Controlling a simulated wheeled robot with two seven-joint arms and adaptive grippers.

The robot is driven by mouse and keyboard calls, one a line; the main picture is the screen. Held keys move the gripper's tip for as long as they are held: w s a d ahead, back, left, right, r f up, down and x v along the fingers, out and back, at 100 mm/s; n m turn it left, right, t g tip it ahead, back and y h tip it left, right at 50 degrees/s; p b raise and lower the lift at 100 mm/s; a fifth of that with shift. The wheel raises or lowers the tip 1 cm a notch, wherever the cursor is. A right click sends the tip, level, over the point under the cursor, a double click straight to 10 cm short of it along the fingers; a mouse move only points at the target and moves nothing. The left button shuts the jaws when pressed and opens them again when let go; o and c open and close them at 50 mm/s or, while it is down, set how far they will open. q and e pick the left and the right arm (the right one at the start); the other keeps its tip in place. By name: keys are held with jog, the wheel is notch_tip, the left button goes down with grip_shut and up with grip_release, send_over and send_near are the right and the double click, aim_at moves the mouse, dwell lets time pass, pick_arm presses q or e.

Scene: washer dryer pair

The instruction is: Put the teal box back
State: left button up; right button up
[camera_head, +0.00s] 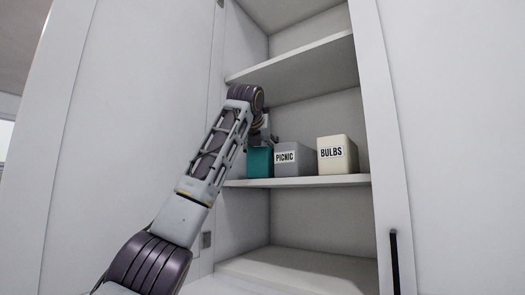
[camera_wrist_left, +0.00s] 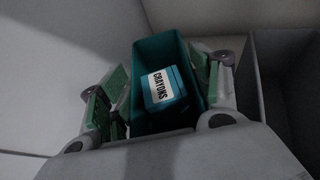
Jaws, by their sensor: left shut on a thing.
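The teal box (camera_head: 260,163) is at the left end of the middle shelf, left of the grey PICNIC box (camera_head: 285,160). Its lower edge looks level with the shelf top; I cannot tell whether it rests there. In the left wrist view the teal box (camera_wrist_left: 155,52) is open-topped and holds a smaller blue box labelled CRAYONS (camera_wrist_left: 168,88). My left gripper (camera_head: 262,138) reaches it from above, with green-padded fingers on both sides of it, shut on it. My arm partly hides it in the head view. My right gripper is not in view.
A cream BULBS box (camera_head: 337,158) stands right of the PICNIC box on the shelf (camera_head: 300,182). Another shelf (camera_head: 295,62) is above. The cabinet's side walls and open door (camera_head: 150,85) flank the arm. The space below the shelf is empty.

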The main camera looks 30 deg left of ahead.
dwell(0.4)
pick_arm(q)
jog(key=o, duration=1.5)
jog(key=shift+f, duration=0.1)
jog(key=shift+s+d+r, duration=0.1)
jog(key=shift+r, duration=0.1)
jog(key=b+v, duration=0.2)
jog(key=v, duration=1)
jog(key=shift+f+b, duration=0.1)
jog(key=shift+b, duration=0.25)
